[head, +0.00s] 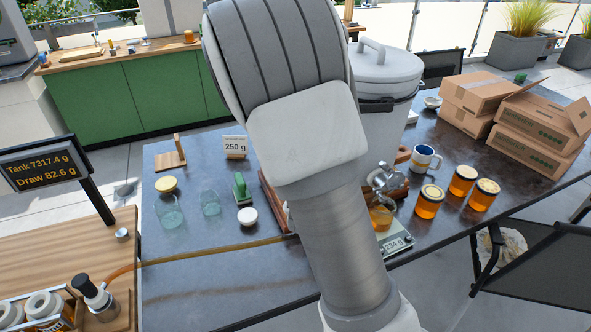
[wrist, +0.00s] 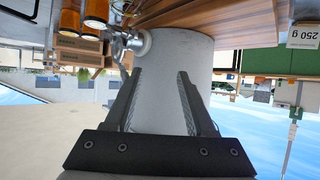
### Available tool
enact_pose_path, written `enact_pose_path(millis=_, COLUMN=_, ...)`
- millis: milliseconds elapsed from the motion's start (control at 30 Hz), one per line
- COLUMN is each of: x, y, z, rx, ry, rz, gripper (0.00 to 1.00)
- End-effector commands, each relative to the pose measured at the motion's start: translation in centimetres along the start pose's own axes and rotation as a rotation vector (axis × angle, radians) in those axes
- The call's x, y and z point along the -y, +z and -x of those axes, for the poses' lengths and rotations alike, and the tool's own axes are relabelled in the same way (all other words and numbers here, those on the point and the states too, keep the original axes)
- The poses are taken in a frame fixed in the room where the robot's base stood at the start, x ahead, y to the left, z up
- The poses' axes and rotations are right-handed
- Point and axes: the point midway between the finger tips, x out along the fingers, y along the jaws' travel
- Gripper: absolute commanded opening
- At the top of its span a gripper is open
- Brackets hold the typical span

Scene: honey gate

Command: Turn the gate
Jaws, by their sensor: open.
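The metal honey gate (head: 386,178) sits low on the pale grey tank (head: 385,85), to the right of my arm in the head view. It also shows in the wrist view (wrist: 128,43), upside down, left of and beyond my fingertips. A glass jar with amber honey (head: 381,216) stands under the gate on a scale (head: 398,241). My gripper (wrist: 159,73) is open and empty, its two fingers apart in front of the tank's wall. It does not touch the gate. My arm hides the gripper in the head view.
Honey jars (head: 429,201), a mug (head: 425,158) and cardboard boxes (head: 478,92) stand right on the dark table. Empty glass jars (head: 169,212) and a 250 g sign (head: 235,147) stand left. A display (head: 42,165) reads Tank 7317.4 g, Draw 82.6 g. An amber hose (head: 210,250) crosses the table.

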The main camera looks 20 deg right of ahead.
Motion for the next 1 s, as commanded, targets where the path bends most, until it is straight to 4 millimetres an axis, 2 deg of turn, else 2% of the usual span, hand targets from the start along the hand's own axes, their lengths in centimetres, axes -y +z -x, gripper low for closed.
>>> enact_pose_path(millis=367, x=3.8, y=-0.9, z=3.7, rx=0.191, ry=-0.175, rz=-0.054, gripper=0.55)
enact_pose_path(millis=600, x=5.8, y=-2.0, z=6.8, rx=0.29, ry=-0.288, rz=-0.053, gripper=0.55)
enact_pose_path(millis=1000, x=7.5, y=-3.9, z=12.2, rx=0.405, ry=-0.442, rz=-0.011, gripper=0.55)
